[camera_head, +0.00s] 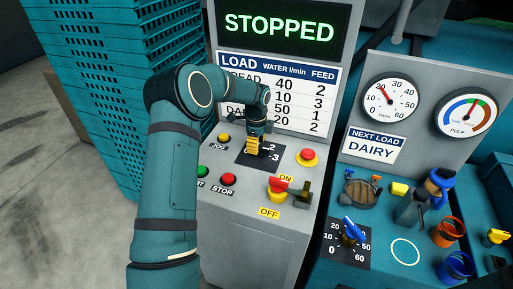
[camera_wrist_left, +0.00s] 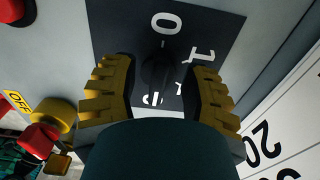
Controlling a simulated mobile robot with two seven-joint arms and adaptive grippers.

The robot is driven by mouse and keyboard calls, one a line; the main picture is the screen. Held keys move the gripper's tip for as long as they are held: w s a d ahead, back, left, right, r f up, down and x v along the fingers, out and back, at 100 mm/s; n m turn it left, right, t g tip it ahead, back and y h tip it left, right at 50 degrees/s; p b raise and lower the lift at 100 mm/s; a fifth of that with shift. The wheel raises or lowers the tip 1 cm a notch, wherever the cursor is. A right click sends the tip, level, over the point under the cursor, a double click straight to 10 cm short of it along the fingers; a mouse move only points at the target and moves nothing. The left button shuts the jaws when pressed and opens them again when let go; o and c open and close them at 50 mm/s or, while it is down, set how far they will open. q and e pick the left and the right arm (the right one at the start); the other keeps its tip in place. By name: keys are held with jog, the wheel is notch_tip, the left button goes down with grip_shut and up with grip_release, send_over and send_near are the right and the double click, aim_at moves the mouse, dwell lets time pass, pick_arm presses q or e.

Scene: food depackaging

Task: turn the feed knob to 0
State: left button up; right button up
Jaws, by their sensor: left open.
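The feed knob (camera_wrist_left: 155,72) is a dark knob on a black dial plate (camera_wrist_left: 215,25) with white numbers. In the left wrist view the 0 and 1 show clearly, while the other marks are partly hidden. I cannot tell which number the knob points at. My left gripper (camera_wrist_left: 160,88) is open, its yellow-padded fingers on either side of the knob; I cannot tell if they touch it. In the head view my left gripper (camera_head: 253,146) stands over the plate (camera_head: 243,157) and hides the knob and part of the numbers. My right gripper is not in view.
A red-handled switch (camera_head: 278,186) above an OFF label and a red stop button (camera_head: 307,157) sit right of the dial. Green and red buttons (camera_head: 226,179) lie left. The screen (camera_head: 280,26) reads STOPPED. A blue knob (camera_head: 352,228) sits on the right panel. Teal crates (camera_head: 110,70) stand left.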

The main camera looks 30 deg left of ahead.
pick_arm(q)
jog(key=shift+f, duration=0.8)
grip_shut()
